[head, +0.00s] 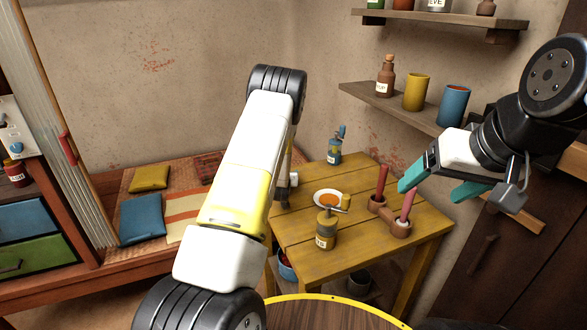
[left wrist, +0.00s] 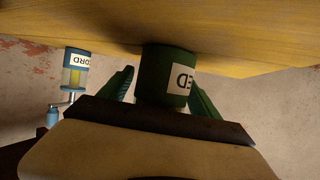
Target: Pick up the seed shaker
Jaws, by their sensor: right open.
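The seed shaker (left wrist: 165,75) is a dark green cylinder with a white label, of which "ED" shows. It appears in the left wrist view, against the yellow table (left wrist: 235,40). My left gripper (left wrist: 165,92) has its green fingers on either side of it, with a gap at the left finger; contact at the right finger is unclear. In the head view my left arm hides the shaker and left gripper. My right gripper (head: 436,190) is open and empty, above the right side of the table.
A shelf (head: 390,112) with a bottle and cups is behind. A round table edge (head: 330,297) is in front.

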